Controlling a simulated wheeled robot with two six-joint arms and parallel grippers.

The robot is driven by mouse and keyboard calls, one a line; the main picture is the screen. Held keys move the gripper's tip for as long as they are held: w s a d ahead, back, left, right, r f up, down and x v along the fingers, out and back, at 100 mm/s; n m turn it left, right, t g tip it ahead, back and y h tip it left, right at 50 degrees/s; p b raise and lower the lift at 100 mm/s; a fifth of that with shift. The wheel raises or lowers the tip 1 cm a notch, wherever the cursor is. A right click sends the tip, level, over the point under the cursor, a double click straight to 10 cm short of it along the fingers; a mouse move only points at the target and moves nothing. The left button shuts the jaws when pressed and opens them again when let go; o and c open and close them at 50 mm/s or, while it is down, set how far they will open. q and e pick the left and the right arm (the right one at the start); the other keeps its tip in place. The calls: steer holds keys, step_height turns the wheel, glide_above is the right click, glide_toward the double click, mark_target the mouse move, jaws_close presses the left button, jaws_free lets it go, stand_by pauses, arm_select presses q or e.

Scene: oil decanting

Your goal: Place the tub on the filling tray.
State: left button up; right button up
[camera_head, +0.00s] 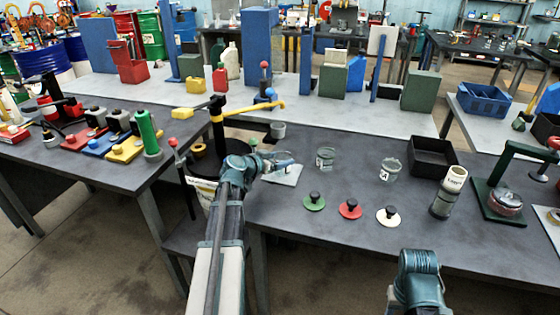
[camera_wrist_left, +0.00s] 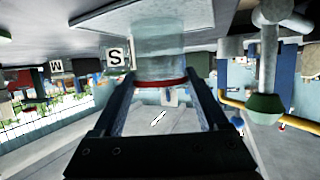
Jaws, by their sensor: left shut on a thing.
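A clear tub (camera_wrist_left: 146,60) with a red band fills the space between the fingers of my left gripper (camera_wrist_left: 160,88) in the left wrist view. A white label with an S (camera_wrist_left: 116,58) is beside it. In the head view my left gripper (camera_head: 272,164) is above a flat light grey filling tray (camera_head: 284,175) at the table's left side. The held tub is small and hard to make out there, so I cannot tell whether it touches the tray. My right gripper's fingers are not visible.
Two labelled clear tubs (camera_head: 325,158) (camera_head: 390,170) stand to the right. Green (camera_head: 314,204), red (camera_head: 350,209) and white (camera_head: 388,215) knobbed lids lie in front. A yellow spout (camera_head: 270,105) rises behind the tray. A black bin (camera_head: 432,158) stands right.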

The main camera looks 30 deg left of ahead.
arm_select(q)
steer(key=o, duration=1.3)
steer(key=shift+f, duration=0.1)
steer(key=shift+r, duration=0.2)
steer(key=p+v, duration=0.4)
steer(key=v, duration=0.8)
steer(key=shift+s+f, duration=0.1)
